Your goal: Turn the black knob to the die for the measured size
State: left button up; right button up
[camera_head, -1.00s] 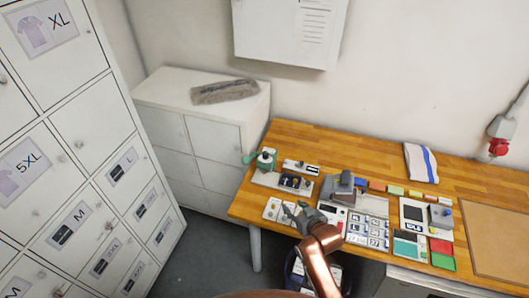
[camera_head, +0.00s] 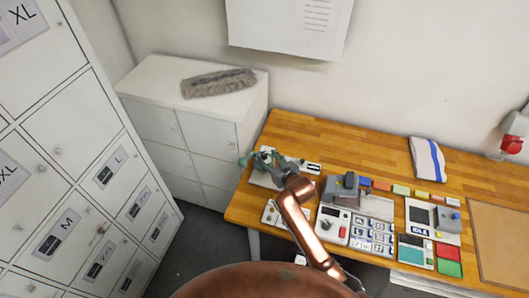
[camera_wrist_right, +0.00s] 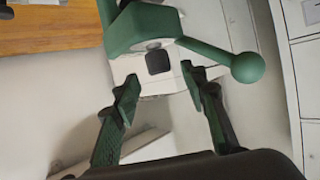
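The green press (camera_head: 265,151) with its ball-ended lever stands at the left end of the wooden bench; my right gripper partly hides it in the head view. In the right wrist view the green press head (camera_wrist_right: 138,27) and green ball (camera_wrist_right: 248,67) are close. A small black knob (camera_wrist_right: 158,62) sits on the pale body below the press head. My right gripper (camera_wrist_right: 160,80) is open, its green-padded fingers on either side of the knob, with gaps visible. It also shows at the press in the head view (camera_head: 281,163). Die markings are not readable. My left gripper is out of view.
The wooden bench (camera_head: 330,145) also carries a grey device (camera_head: 347,186), a panel of labelled tiles (camera_head: 371,236), coloured blocks and a folded cloth (camera_head: 427,158). White lockers (camera_head: 85,120) stand left; a low white cabinet (camera_head: 150,120) stands behind the bench's left end.

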aim_at(265, 154)
jog(key=x, duration=0.3)
jog(key=shift+w+a+f, duration=0.15)
jog(key=shift+w+a, duration=0.05)
jog(key=shift+w, duration=0.1)
jog(key=shift+w+f, duration=0.15)
jog(key=shift+w, duration=0.1)
jog(key=c, duration=0.6)
grip_shut()
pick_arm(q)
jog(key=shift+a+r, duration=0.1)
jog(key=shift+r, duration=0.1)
